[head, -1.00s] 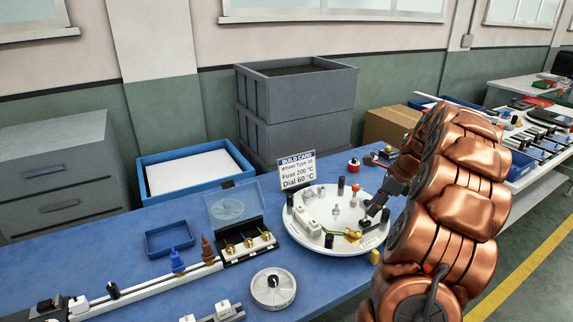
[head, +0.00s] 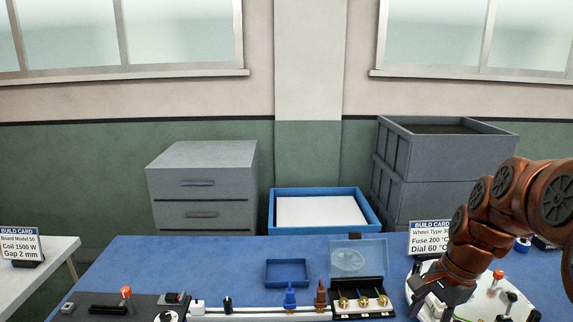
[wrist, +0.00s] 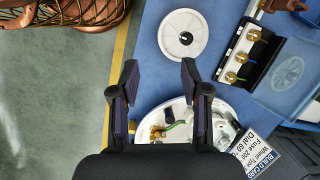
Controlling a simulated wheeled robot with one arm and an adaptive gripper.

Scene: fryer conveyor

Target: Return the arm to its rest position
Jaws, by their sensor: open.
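My copper-coloured arm (head: 500,205) reaches in from the right in the head view, bent over the right part of the blue table. My gripper (wrist: 157,75) shows in the wrist view with its two dark fingers spread apart and nothing between them. It is above the white round wheel plate (wrist: 150,127), near the table's front edge. In the head view the arm's lower end covers part of the wheel plate (head: 484,304).
A white dial disc (wrist: 183,36) lies beyond the fingertips. An open case with brass fittings (head: 362,300), a small blue tray (head: 287,272), a build card (head: 430,238) and a large blue tray (head: 322,233) are on the table. Grey bins (head: 440,180) stand behind.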

